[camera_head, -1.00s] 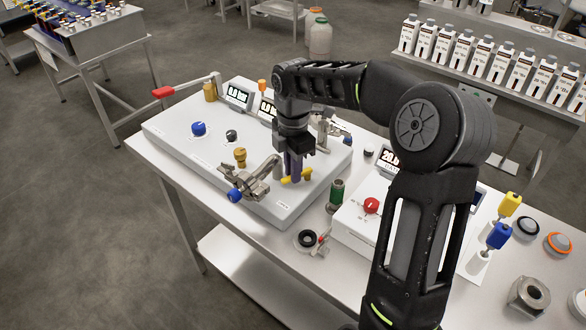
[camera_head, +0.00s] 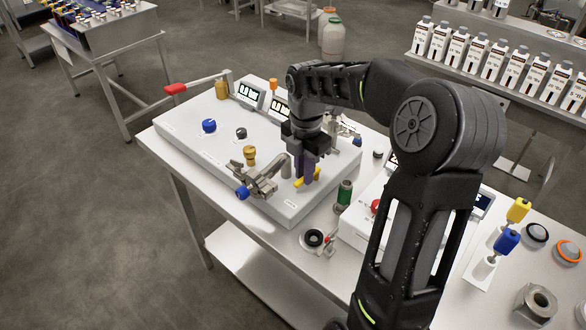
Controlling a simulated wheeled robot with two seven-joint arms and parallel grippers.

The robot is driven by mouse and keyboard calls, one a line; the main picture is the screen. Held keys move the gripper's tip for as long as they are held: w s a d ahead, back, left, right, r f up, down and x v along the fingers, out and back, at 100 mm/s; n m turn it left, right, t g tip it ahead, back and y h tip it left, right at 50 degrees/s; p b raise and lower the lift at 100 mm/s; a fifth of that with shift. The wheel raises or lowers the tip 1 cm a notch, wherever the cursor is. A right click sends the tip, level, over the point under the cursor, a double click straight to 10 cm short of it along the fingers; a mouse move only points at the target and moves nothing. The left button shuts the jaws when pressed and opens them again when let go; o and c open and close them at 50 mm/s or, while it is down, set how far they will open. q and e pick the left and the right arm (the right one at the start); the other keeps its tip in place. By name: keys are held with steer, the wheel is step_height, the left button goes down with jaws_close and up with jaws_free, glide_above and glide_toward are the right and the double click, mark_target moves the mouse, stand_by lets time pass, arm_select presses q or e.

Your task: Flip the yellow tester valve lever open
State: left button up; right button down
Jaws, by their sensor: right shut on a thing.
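The yellow valve lever (camera_head: 303,183) is a small yellow piece low on the right part of the white tester panel (camera_head: 215,150). My right gripper (camera_head: 307,168) points down from above, and its fingers are shut on the lever. The fingers hide part of the lever and the valve body behind it. My left gripper is not in view.
A metal clamp with a blue knob (camera_head: 242,193) sits left of the gripper. A yellow brass fitting (camera_head: 249,155) and a grey post (camera_head: 286,166) stand close by. A green cylinder (camera_head: 344,193) stands to the right. A red-handled lever (camera_head: 176,89) sticks out at the back left.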

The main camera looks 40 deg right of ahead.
steer(key=shift+s+n, duration=0.2)
steer(key=shift+n, duration=0.4)
steer(key=c, duration=1.7)
jaws_free()
steer(key=shift+r, duration=0.15)
step_height(320, 180, up, 8)
steer(key=shift+f+b, duration=0.2)
steer(key=shift+b, duration=0.2)
